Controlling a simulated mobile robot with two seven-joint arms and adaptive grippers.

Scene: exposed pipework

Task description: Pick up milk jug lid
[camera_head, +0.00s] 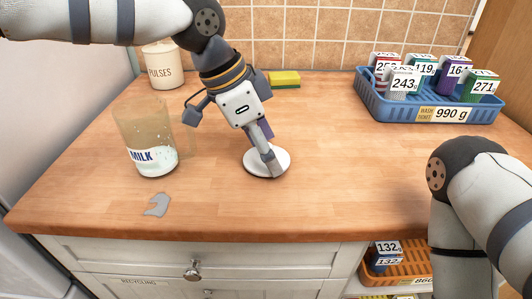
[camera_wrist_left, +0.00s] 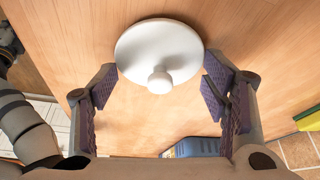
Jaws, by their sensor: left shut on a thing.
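The milk jug lid (camera_head: 253,161) is a white round disc on or just above the counter, right of the jug. In the left wrist view the lid (camera_wrist_left: 150,45) shows its round knob, between my fingertips. My left gripper (camera_head: 269,163) reaches down to it. In its wrist view the left gripper (camera_wrist_left: 160,88) has its purple-padded fingers spread wide, shut on the lid across its rim. The glass milk jug (camera_head: 150,150), labelled MILK, stands upright and open, with some milk inside. My right arm is at the right; its gripper is out of view.
A grey spill or patch (camera_head: 157,205) lies near the front edge. A PULSES jar (camera_head: 162,65) and a yellow-green sponge (camera_head: 284,79) stand at the back. A blue basket (camera_head: 385,109) of numbered cartons is at the right. The counter's middle right is clear.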

